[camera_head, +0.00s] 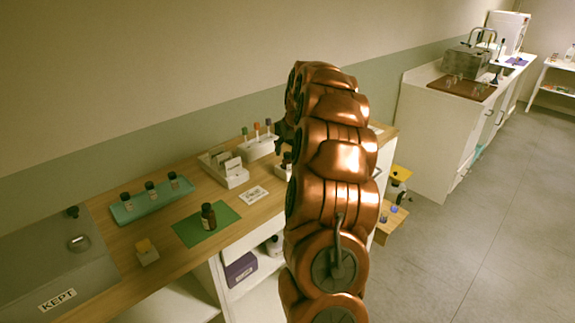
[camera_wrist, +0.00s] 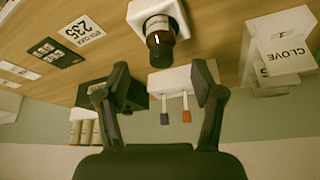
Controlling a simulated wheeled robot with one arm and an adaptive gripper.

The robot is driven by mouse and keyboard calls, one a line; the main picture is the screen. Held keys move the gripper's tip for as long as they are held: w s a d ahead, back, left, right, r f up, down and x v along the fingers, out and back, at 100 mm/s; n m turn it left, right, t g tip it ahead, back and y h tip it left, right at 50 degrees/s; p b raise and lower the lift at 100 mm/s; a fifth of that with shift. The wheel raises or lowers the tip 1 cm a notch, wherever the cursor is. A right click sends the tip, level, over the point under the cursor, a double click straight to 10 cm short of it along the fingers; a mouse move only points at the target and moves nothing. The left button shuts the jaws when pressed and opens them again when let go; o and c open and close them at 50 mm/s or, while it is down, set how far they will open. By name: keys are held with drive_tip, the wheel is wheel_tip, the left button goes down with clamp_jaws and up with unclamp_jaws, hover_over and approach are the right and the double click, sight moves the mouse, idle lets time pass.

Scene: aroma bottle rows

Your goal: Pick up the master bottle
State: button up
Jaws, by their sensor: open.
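A dark brown bottle with a black cap (camera_wrist: 159,40) stands in a white holder (camera_wrist: 140,12) at the top of the wrist view; it is likely the master bottle, though its label is unreadable. In the head view a small dark bottle (camera_head: 287,160) shows beside my arm, partly hidden. Another brown bottle (camera_head: 208,217) stands upright on a green mat (camera_head: 187,233). My gripper (camera_wrist: 161,80) is open and empty, its fingers apart below the holder bottle in the picture, not touching it. In the head view my arm mostly hides the gripper.
A white block with purple and orange-tipped sticks (camera_wrist: 176,78), a CLOVE card (camera_wrist: 286,53) and a dark box (camera_wrist: 135,97) are near the fingers. A teal tray (camera_head: 126,213) holds small bottles. A grey KEPT area (camera_head: 75,270) lies left.

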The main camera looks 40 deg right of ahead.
sight(288, 154)
drive_tip(key=shift+p+x, duration=1)
drive_tip(key=shift+x, duration=1.2)
drive_tip(key=shift+s+a, duration=0.1)
drive_tip(key=shift+s, duration=0.05)
drive_tip(key=c, duration=1.2)
drive_tip(key=shift+c, duration=0.2)
drive_tip(key=shift+r+b, duration=1.05)
drive_tip(key=shift+r, duration=0.65)
drive_tip(key=s+a+r+b, duration=0.1)
drive_tip(key=s+a+b, duration=0.4)
drive_tip(key=s+a, duration=0.5)
drive_tip(key=shift+s+r, duration=0.25)
drive_tip(key=shift+s, duration=1.05)
